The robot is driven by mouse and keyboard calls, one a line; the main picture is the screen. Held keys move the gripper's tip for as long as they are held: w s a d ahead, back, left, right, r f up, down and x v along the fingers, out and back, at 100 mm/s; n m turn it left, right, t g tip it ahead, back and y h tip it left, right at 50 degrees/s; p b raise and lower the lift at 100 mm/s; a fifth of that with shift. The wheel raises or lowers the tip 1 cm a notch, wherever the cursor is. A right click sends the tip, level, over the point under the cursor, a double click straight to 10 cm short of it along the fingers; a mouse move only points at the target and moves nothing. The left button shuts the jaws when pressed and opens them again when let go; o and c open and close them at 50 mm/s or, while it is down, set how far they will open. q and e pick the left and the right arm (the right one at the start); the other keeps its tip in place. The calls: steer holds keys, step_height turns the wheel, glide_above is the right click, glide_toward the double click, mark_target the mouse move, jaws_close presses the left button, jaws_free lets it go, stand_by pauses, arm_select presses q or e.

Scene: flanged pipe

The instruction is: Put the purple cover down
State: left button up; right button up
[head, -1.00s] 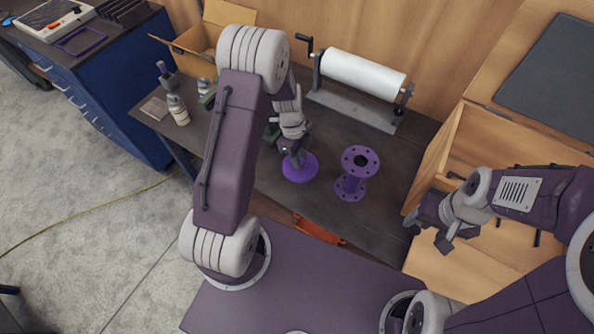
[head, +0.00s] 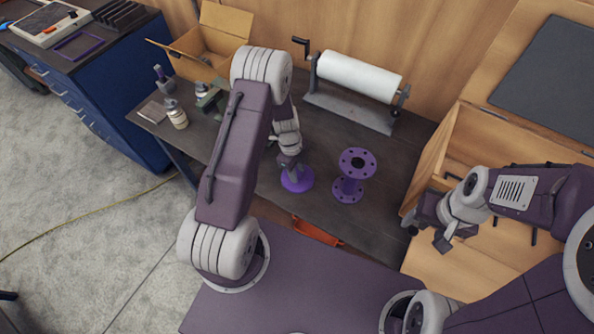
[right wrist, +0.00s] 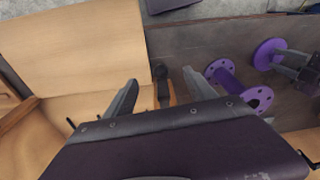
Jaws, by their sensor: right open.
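The purple cover (head: 298,182), a round disc, is under my left gripper (head: 291,170) at the front of the dark table, left of the purple flanged pipe (head: 350,184). My left gripper is shut on the middle of the cover. The cover is close to the table; I cannot tell whether it touches. The pipe stands upright, its top flange open. The right wrist view also shows the cover (right wrist: 267,54), my left gripper (right wrist: 287,62) and the pipe (right wrist: 232,83). My right gripper (head: 427,236) is open and empty over the wooden box, its fingers spread in its wrist view (right wrist: 162,88).
A wooden box (head: 450,150) with its lid up is at the right. A white roll on a stand (head: 358,76) is at the back of the table (head: 385,165). An orange object (head: 316,232) is at the front.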

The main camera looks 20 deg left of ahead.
arm_select(q)
steer(key=shift+o, duration=0.3)
arm_select(e)
steer(key=shift+w, duration=0.1)
arm_select(q)
steer(key=shift+r, duration=0.1)
arm_select(e)
steer(key=shift+r, duration=0.1)
